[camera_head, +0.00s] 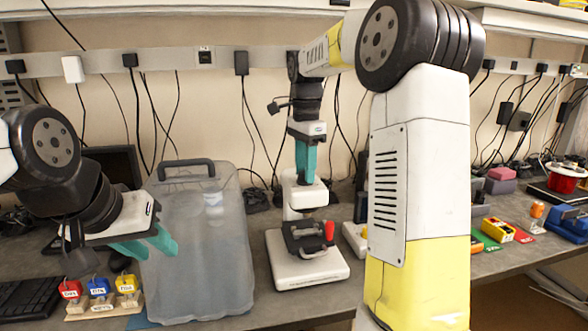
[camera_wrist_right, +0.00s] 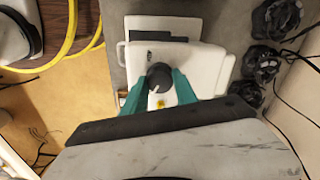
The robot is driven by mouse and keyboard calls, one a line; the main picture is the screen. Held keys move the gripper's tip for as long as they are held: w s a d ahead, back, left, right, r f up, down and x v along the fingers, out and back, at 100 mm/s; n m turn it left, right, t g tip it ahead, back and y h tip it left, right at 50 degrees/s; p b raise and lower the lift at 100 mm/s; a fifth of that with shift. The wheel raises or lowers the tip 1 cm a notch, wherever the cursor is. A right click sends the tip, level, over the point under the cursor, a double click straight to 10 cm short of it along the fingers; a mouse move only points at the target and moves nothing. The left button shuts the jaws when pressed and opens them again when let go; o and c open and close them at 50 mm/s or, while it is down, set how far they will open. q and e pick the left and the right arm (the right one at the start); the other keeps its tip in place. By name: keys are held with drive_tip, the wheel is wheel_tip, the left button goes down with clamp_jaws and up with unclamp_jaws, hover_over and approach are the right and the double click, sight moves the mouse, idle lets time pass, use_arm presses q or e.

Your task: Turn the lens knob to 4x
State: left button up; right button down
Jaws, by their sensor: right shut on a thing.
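The white microscope (camera_head: 284,272) stands on the bench, with a dark stage (camera_head: 300,245) and a red-tipped part on it. My right gripper (camera_head: 306,172) points down at the top of the microscope. In the right wrist view its teal fingers (camera_wrist_right: 159,88) are shut on the round dark lens knob (camera_wrist_right: 160,76), one on each side. The knob's setting cannot be read; a small yellow mark (camera_wrist_right: 160,103) shows beside it.
A translucent grey bin (camera_head: 205,255) with a dark handle stands between my left gripper and the microscope. A red pot (camera_head: 567,177) and small coloured items (camera_head: 497,229) lie at the right.

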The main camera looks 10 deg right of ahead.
drive_tip(key=n, duration=1.1)
drive_tip(key=shift+n, duration=0.4)
drive_tip(key=n, duration=1.2)
idle(0.4)
drive_tip(key=c, duration=1)
unclamp_jaws()
drive_tip(key=shift+o, duration=0.2)
